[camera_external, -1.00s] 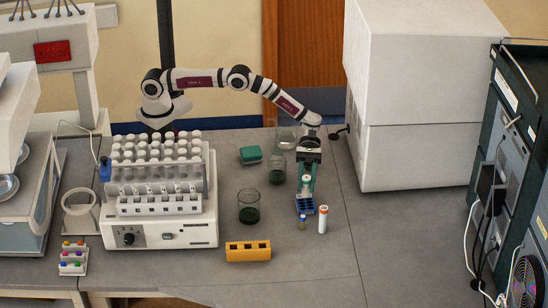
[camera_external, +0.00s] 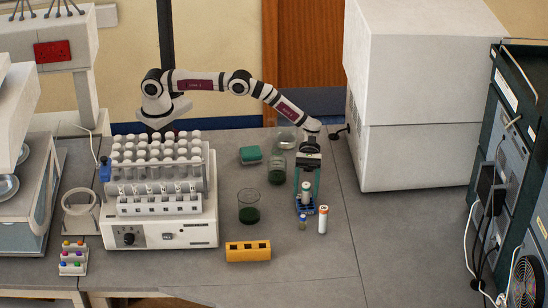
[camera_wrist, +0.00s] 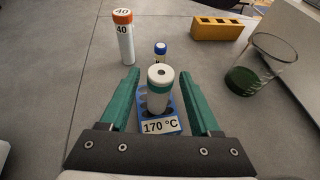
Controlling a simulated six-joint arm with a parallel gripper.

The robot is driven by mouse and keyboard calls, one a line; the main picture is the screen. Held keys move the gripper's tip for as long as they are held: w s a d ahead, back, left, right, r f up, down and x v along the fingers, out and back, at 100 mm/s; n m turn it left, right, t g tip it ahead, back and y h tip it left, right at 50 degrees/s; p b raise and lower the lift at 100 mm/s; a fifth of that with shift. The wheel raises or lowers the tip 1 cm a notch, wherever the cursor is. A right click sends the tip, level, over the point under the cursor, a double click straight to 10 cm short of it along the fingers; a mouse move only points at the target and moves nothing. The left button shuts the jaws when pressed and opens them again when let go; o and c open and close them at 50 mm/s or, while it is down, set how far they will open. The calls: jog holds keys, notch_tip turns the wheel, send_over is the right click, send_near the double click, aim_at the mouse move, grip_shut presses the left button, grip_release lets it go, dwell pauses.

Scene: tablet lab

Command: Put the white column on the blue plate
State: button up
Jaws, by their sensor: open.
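The white column (camera_wrist: 159,98) has a dark centre hole and a green ring near its top. It stands upright on the blue plate (camera_wrist: 175,103), which has dark round holes and a front label reading 170 °C. The outside view also shows the column (camera_external: 305,189) on the blue plate (camera_external: 304,210). My gripper (camera_wrist: 159,74) is open, with one green finger on each side of the column and visible gaps between. The column's foot is partly hidden.
An orange-capped white tube (camera_external: 323,219) and a small blue-capped vial (camera_external: 302,223) stand just in front of the plate. A beaker with dark green liquid (camera_external: 249,207) and a yellow block with holes (camera_external: 248,251) are to the left. The bench at right is clear.

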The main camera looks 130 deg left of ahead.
jog(key=v, duration=1.2)
jog(key=s+d+r+m+g+y, duration=0.2)
jog(key=s+d+r+m+g, duration=0.2)
jog(key=s+d+r+m, duration=0.3)
jog(key=s+d+r+m+g+y, duration=0.25)
jog(key=s+d+r+m, duration=0.3)
jog(key=d, duration=0.35)
jog(key=s+d+r+m+g+y, duration=0.1)
jog(key=s+d+m+y, duration=0.1)
jog(key=s+m, duration=0.35)
jog(key=s+d+r+m+g+y, duration=0.1)
jog(key=s+r+m+y, duration=0.15)
jog(key=s, duration=0.55)
jog(key=s+a+f+m+y, duration=0.1)
jog(key=s+m+y, duration=0.1)
jog(key=s+m, duration=0.3)
jog(key=s+a+f+m+y, duration=0.2)
jog(key=s+m, duration=0.3)
jog(key=s, duration=0.2)
jog(key=shift+s+t, duration=0.25)
jog(key=shift+t, duration=0.1)
